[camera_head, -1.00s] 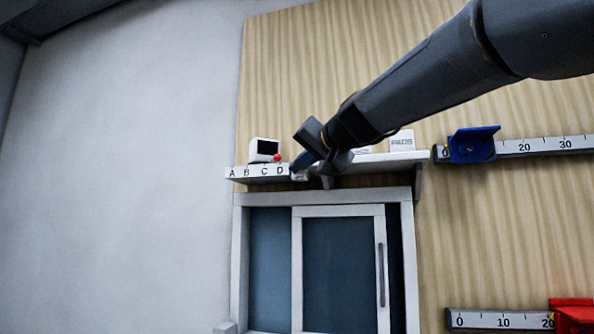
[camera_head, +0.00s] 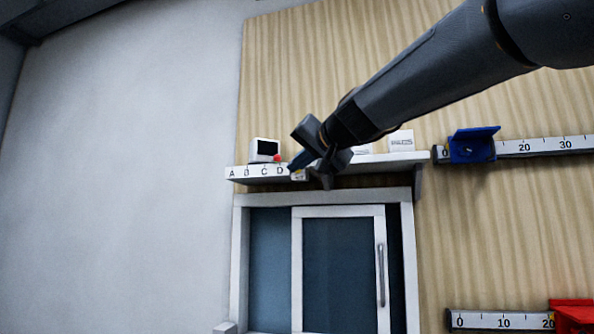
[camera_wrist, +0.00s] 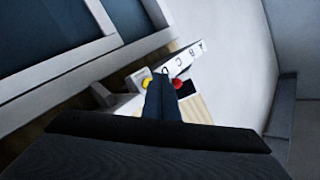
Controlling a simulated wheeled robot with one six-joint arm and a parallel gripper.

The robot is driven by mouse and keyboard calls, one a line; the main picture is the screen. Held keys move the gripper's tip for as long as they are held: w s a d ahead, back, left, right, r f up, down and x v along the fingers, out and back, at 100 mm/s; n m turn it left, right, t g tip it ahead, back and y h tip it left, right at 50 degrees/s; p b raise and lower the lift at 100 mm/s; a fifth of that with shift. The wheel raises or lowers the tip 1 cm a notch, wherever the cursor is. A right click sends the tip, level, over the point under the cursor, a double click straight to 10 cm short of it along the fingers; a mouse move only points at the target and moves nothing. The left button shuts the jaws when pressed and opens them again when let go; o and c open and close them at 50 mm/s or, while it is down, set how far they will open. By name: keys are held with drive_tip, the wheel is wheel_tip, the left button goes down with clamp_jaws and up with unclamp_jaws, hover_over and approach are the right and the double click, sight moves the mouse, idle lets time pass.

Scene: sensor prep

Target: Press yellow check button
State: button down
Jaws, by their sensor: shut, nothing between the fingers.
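The yellow button (camera_wrist: 146,83) shows in the wrist view just left of my fingertips, on the end of the white lettered ledge (camera_wrist: 187,62). In the head view only a small yellowish spot (camera_head: 299,174) shows there, right of the letter D, partly behind my fingers. In the wrist view my gripper (camera_wrist: 161,76) lies between the yellow button and a red knob (camera_wrist: 177,83). I cannot tell whether the tips touch anything.
A white box with a dark screen (camera_head: 264,150) stands on the ledge. White labelled boxes (camera_head: 402,141) sit on the shelf (camera_head: 400,159) to the right. A sliding glass door (camera_head: 340,270) is below. A blue slider (camera_head: 472,146) is on a ruler rail at right.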

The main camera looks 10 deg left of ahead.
drive_tip(key=s+p, duration=0.1)
drive_tip(key=s, duration=0.4)
drive_tip(key=shift+a, duration=0.2)
idle(0.8)
drive_tip(key=w+d+f+g+h, duration=0.15)
drive_tip(key=d+f, duration=0.45)
drive_tip(key=f, duration=0.6)
drive_tip(key=s+d+f+g+h, duration=0.1)
drive_tip(key=d+f+h, duration=0.35)
drive_tip(key=f, duration=0.85)
drive_tip(key=w+d+f+g+h, duration=0.1)
drive_tip(key=d+f+g, duration=0.1)
drive_tip(key=d+f, duration=0.75)
drive_tip(key=s+d+f+g+h, duration=0.1)
drive_tip(key=s+d+f+g, duration=0.1)
drive_tip(key=s+d+f, duration=0.3)
drive_tip(key=s+d+f+g+h, duration=0.1)
drive_tip(key=s+d+f+g, duration=0.1)
drive_tip(key=s+d+f, duration=0.4)
drive_tip(key=s+d+f+g+h, duration=0.1)
drive_tip(key=s+d+f+g, duration=0.2)
drive_tip(key=s+f, duration=1)
wheel_tip(320, 180, down, 6)
drive_tip(key=d, duration=0.2)
drive_tip(key=shift+s+d+r+m+h, duration=0.15)
drive_tip(key=shift+d+r+m+h, duration=0.1)
drive_tip(key=shift+d+m+h, duration=0.15)
